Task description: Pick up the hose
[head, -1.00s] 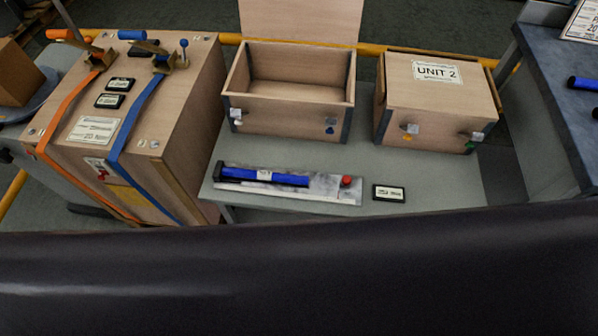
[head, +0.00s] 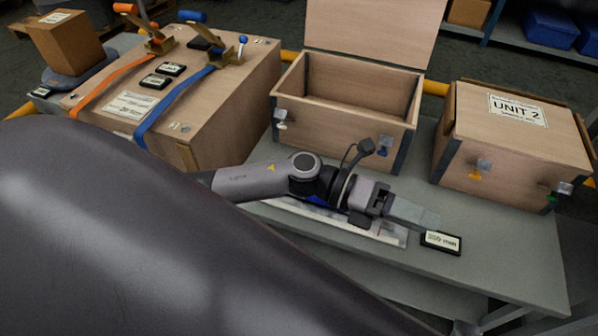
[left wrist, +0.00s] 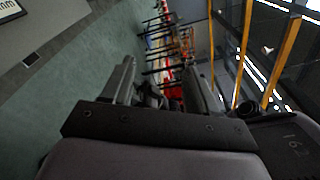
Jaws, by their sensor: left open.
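The hose is a blue tube (head: 317,201) lying on a pale flat strip on the grey bench, in front of the open wooden box. In the head view my left arm covers most of it, leaving only a small blue part showing. My left gripper (head: 415,213) is open and empty, reaching across above the strip with its fingers towards the right, near the black label card. In the left wrist view its two fingers (left wrist: 165,78) stand apart with nothing between them, and the hose does not show there. My right gripper is not clearly visible.
An open wooden box (head: 345,135) stands behind my arm, and a closed UNIT 2 box (head: 470,160) at right. A black label card (head: 441,242) lies beside the strip (head: 385,234). A strapped crate (head: 215,110) stands at left. The bench front right is clear.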

